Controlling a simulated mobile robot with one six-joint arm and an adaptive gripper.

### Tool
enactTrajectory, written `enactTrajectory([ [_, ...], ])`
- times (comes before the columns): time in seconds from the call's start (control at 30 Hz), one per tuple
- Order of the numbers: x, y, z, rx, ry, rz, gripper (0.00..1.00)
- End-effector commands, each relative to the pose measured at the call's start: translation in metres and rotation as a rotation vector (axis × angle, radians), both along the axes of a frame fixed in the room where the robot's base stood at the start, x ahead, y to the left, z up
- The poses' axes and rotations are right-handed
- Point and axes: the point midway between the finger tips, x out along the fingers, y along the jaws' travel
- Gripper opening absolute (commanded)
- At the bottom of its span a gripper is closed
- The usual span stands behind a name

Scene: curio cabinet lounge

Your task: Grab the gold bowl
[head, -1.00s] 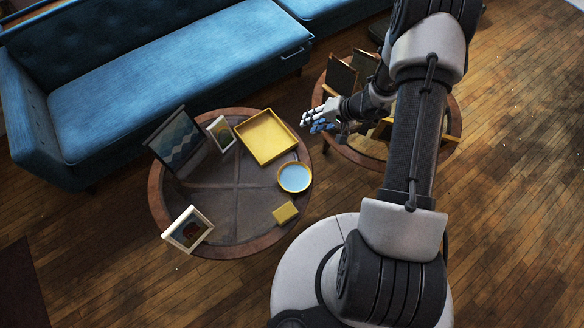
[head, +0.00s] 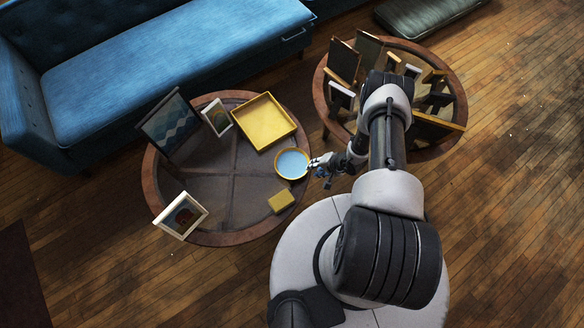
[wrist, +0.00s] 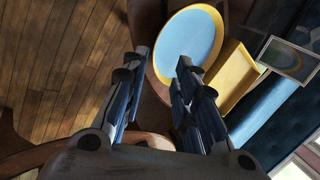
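The gold bowl (head: 292,164) is round with a gold rim and a pale blue inside. It sits near the right edge of the left round table (head: 158,208). In the wrist view the bowl (wrist: 188,42) lies just beyond my fingertips. My gripper (head: 322,167) is at the bowl's right side, close to its rim. In the wrist view my gripper (wrist: 160,72) has its two fingers spread apart with nothing between them. I cannot tell whether a finger touches the rim.
A yellow square tray (head: 264,122) is behind the bowl, and a small yellow box (head: 281,201) in front. Picture frames (head: 181,216) stand at the table's left. A second round table (head: 455,92) with several frames is at the right. A blue sofa (head: 170,65) is behind.

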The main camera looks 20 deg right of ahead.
Motion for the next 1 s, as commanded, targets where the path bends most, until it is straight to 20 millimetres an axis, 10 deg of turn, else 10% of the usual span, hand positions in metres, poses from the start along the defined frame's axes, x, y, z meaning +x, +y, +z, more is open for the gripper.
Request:
enactTrajectory([
  [1.0, 0.035, 0.03, -0.09, 0.001, -0.001, 0.0, 0.27],
])
